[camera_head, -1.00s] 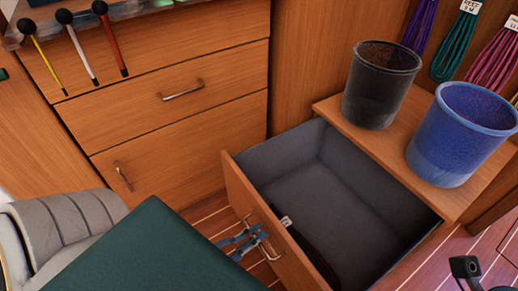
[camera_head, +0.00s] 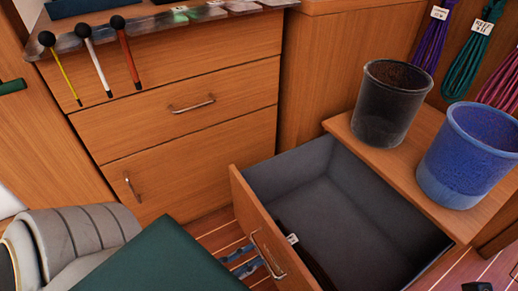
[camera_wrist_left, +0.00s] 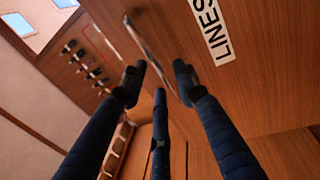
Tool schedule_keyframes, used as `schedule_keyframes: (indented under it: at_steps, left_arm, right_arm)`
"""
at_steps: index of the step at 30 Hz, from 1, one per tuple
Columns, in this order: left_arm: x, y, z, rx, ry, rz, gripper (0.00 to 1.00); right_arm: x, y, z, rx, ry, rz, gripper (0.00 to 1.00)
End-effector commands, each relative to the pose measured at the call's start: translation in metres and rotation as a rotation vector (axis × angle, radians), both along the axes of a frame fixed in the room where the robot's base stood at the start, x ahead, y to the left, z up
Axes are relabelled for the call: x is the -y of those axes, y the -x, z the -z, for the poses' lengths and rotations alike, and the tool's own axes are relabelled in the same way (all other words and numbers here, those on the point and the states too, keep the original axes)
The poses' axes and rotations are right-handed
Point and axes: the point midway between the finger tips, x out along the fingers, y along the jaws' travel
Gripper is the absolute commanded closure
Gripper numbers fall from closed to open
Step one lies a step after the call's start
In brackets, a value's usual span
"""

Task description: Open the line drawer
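The line drawer (camera_head: 262,232) stands pulled well out of a low wooden cabinet, its grey inside showing in the head view. A dark item with a white tag (camera_head: 292,239) lies inside against the front panel. The metal handle (camera_head: 266,255) is on the panel's outer face. My left gripper (camera_head: 246,263) is at the handle, partly hidden by my dark green arm. In the left wrist view its fingers (camera_wrist_left: 160,82) are spread, with the handle (camera_wrist_left: 150,55) passing between them beside a "LINES" label (camera_wrist_left: 212,30). Contact is unclear. Only a dark tip of my right gripper (camera_head: 478,287) shows.
A black bin (camera_head: 388,110) and a blue bin (camera_head: 466,160) stand on the cabinet top. A closed drawer unit (camera_head: 180,120) with mallets (camera_head: 95,65) is at left. Coiled lines (camera_head: 465,50) hang at upper right. A grey seat (camera_head: 75,240) is at lower left.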

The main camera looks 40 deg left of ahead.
Motion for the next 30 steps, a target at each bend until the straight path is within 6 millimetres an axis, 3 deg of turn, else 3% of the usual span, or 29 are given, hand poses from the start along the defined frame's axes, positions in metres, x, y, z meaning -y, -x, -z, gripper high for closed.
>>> schedule_keyframes:
  at_steps: [6,12,18,30]
  left_arm:
    - [-0.016,0.046,0.011,-0.008,-0.002,0.000,0.70]
    - [-0.026,0.073,0.016,-0.006,-0.002,-0.001,0.70]
    - [-0.030,0.082,0.017,-0.004,-0.001,0.000,0.70]
    - [-0.030,0.082,0.017,-0.003,0.000,-0.001,0.70]
  right_arm:
    - [0.000,0.000,0.000,-0.002,0.000,-0.001,0.60]
    - [0.000,0.000,0.000,-0.002,0.000,-0.001,0.60]
    - [0.000,0.000,0.000,-0.002,0.000,-0.001,0.60]
    - [0.000,0.000,0.001,-0.002,0.000,-0.001,0.60]
